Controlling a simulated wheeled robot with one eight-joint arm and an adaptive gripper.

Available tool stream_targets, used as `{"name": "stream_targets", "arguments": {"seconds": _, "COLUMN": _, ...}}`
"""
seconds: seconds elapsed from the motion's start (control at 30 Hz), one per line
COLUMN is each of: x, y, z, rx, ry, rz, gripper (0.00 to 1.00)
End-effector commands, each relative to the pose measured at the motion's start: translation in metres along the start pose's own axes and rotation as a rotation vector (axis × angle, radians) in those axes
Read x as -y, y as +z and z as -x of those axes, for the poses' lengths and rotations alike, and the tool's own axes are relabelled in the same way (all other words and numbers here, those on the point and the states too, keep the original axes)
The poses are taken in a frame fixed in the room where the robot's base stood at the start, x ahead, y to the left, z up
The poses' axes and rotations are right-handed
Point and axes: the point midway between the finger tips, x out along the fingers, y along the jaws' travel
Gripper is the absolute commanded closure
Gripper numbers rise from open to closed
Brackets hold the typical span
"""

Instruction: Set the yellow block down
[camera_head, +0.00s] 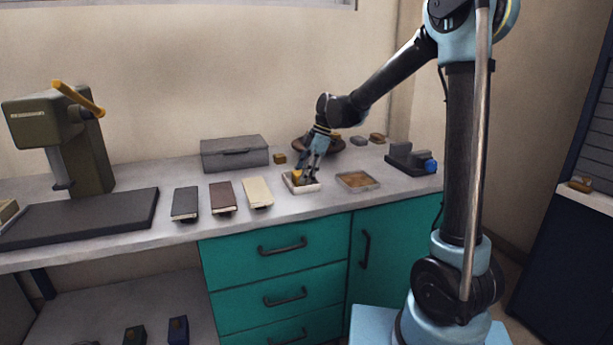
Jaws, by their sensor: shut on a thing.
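My gripper (305,178) reaches down over a small shallow tray (311,189) with a pale rim, near the front of the counter. It is shut on the yellow block (296,175), which shows at the left of the fingers. The block is low, inside or just above the tray. I cannot tell whether it touches the tray's bottom, as the fingers hide part of it.
A second shallow tray (371,187) with a brown inside lies to the right. Three books (222,196) lie to the left. A grey box (234,153), a dark round dish (303,145) and a vise-like tool (409,158) stand behind or beside. The counter's front edge is close.

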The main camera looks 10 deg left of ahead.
Motion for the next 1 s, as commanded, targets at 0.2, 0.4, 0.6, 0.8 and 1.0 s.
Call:
{"name": "stream_targets", "arguments": {"seconds": 0.2, "x": 0.000, "y": 0.001, "z": -0.001, "rx": 0.000, "ry": 0.000, "rz": 0.000, "gripper": 0.52}}
{"name": "stream_targets", "arguments": {"seconds": 0.4, "x": 0.000, "y": 0.001, "z": -0.001, "rx": 0.000, "ry": 0.000, "rz": -0.001, "gripper": 0.39}}
{"name": "stream_targets", "arguments": {"seconds": 0.6, "x": 0.000, "y": 0.001, "z": 0.000, "rx": 0.000, "ry": 0.000, "rz": -0.001, "gripper": 0.39}}
{"name": "stream_targets", "arguments": {"seconds": 0.8, "x": 0.000, "y": 0.002, "z": 0.015, "rx": 0.000, "ry": 0.001, "rz": -0.004, "gripper": 0.39}}
{"name": "stream_targets", "arguments": {"seconds": 1.0, "x": 0.000, "y": 0.002, "z": 0.051, "rx": 0.000, "ry": 0.001, "rz": -0.004, "gripper": 0.39}}
